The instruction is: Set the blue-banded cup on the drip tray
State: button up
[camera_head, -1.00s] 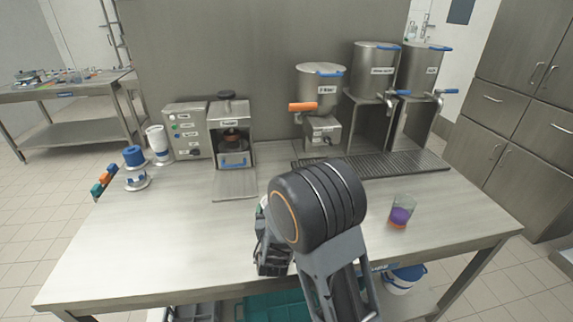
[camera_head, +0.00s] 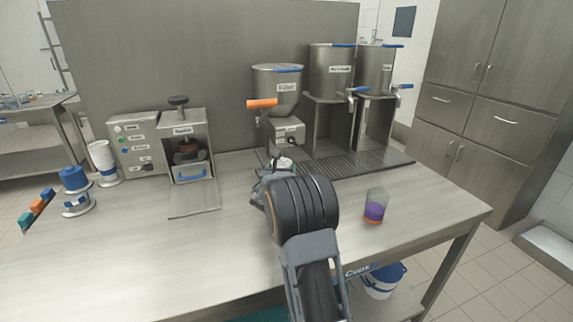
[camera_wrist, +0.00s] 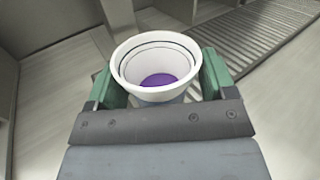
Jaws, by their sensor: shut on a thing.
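My gripper (camera_wrist: 160,85) is shut on a white-rimmed cup (camera_wrist: 124,75), seen from above in the wrist view with purple contents at its bottom. A grey-blue part shows below the rim, but I cannot make out the band clearly. In the head view my gripper (camera_head: 268,184) is partly hidden by my dark wrist, and the cup is mostly hidden. The ridged drip tray (camera_head: 362,165) lies under the dispensers, right of and beyond my gripper.
A hopper (camera_head: 277,92) with an orange handle stands behind my gripper. Two steel dispensers (camera_head: 331,75) with blue-handled taps rise over the tray. A clear cup with purple contents (camera_head: 375,207) stands at the right front. A sealing machine (camera_head: 188,150) stands left.

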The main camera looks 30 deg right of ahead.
jog(key=x, duration=0.7)
jog(key=shift+w+d+f+p, duration=0.1)
jog(key=shift+f+p, duration=0.2)
jog(key=shift+f, duration=0.45)
jog(key=shift+f, duration=0.1)
jog(key=shift+f+b, duration=0.15)
jog(key=shift+b, duration=0.2)
jog(key=o, duration=0.9)
